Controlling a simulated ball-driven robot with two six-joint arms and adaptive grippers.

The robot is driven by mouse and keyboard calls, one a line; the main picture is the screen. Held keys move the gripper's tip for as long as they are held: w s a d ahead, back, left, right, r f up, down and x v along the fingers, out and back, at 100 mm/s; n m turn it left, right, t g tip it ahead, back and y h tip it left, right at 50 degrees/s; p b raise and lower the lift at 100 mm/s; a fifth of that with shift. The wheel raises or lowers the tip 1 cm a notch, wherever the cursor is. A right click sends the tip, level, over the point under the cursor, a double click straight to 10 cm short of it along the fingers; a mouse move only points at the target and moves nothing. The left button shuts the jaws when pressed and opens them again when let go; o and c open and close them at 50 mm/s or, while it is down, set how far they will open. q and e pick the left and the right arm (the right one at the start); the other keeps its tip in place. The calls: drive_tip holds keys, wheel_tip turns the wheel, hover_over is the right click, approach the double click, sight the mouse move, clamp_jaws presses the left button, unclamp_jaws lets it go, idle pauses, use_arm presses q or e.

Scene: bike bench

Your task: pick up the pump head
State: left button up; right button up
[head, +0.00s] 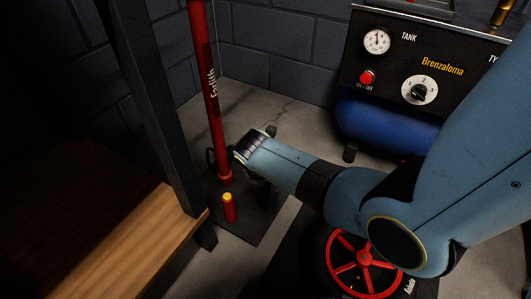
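A small upright red cylinder with a yellow top (229,207), which looks like the pump head, stands on a dark flat plate (250,229) on the floor. A tall red tube (209,95) with white lettering rises from the same plate behind it. My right arm comes in from the right, and its wrist ends just right of the tube's foot. My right gripper (262,190) shows only as dark parts below the wrist, to the right of and above the red cylinder. Its fingers are mostly hidden by the wrist and shadow. My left gripper is out of view.
A wooden bench top (110,240) with a dark post (155,100) stands close on the left. A compressor with a black panel (425,75) and blue tank (385,128) is at the back right. A red-spoked wheel (365,260) is below my arm. Brick walls close the back.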

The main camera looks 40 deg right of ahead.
clamp_jaws()
idle(0.5)
